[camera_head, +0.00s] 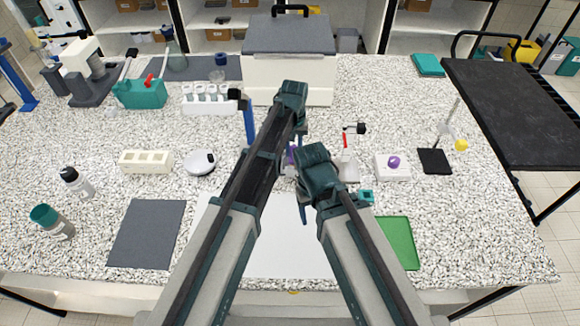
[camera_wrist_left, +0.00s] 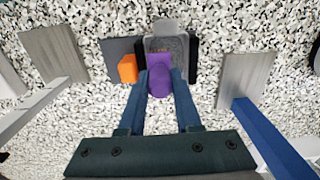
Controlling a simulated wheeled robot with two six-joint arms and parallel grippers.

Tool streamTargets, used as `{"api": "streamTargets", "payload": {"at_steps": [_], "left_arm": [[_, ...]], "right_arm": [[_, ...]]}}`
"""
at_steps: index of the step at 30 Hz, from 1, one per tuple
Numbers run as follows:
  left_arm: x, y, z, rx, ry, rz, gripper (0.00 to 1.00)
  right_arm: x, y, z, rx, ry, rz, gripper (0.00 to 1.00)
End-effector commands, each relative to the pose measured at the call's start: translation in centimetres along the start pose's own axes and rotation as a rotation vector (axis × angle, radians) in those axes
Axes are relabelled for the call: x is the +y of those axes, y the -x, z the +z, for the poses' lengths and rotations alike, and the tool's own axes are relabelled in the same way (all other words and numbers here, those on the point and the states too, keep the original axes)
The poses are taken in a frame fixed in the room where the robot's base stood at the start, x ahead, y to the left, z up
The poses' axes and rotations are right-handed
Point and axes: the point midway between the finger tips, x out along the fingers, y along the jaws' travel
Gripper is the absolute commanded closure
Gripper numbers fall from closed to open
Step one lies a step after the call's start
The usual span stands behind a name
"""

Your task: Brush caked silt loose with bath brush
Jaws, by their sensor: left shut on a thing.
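My left gripper (camera_wrist_left: 160,84) is shut on a purple piece (camera_wrist_left: 159,72) in the left wrist view. Just beyond the piece is a dark grey mesh-like surface with a pale rim (camera_wrist_left: 168,28). In the head view a bit of purple (camera_head: 291,154) shows between my arms, and my left fingers are mostly hidden there. My right gripper (camera_head: 318,188) is low over the front middle of the bench, and its opening is unclear. I cannot make out bristles or silt for certain, nor tell whether the purple piece is part of the brush.
An orange block (camera_wrist_left: 127,69) lies just left of the purple piece. A grey mat (camera_head: 147,233) and green tray (camera_head: 398,242) lie at the front. A white box with a purple knob (camera_head: 392,172) stands to the right. A large grey-lidded box (camera_head: 290,70) stands behind.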

Motion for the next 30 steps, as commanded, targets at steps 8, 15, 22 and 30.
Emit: {"api": "streamTargets", "payload": {"at_steps": [8, 15, 22, 30], "left_arm": [[-1.2, -0.2, 0.3, 0.0, 0.0, 0.0, 1.0], [-1.7, 0.0, 0.5, 0.0, 0.001, 0.0, 1.0], [-2.3, 0.1, 0.6, 0.0, 0.0, 0.0, 1.0], [-1.2, -0.1, 0.2, 0.0, -0.001, 0.0, 1.0]], "right_arm": [[0.0, -0.2, 0.0, 0.0, 0.0, 0.0, 0.32], [0.0, 0.0, 0.0, 0.0, 0.0, 0.0, 0.32], [0.0, 0.1, 0.0, 0.0, 0.0, 0.0, 0.32], [0.0, -0.1, 0.0, 0.0, 0.0, 0.0, 0.32]]}}
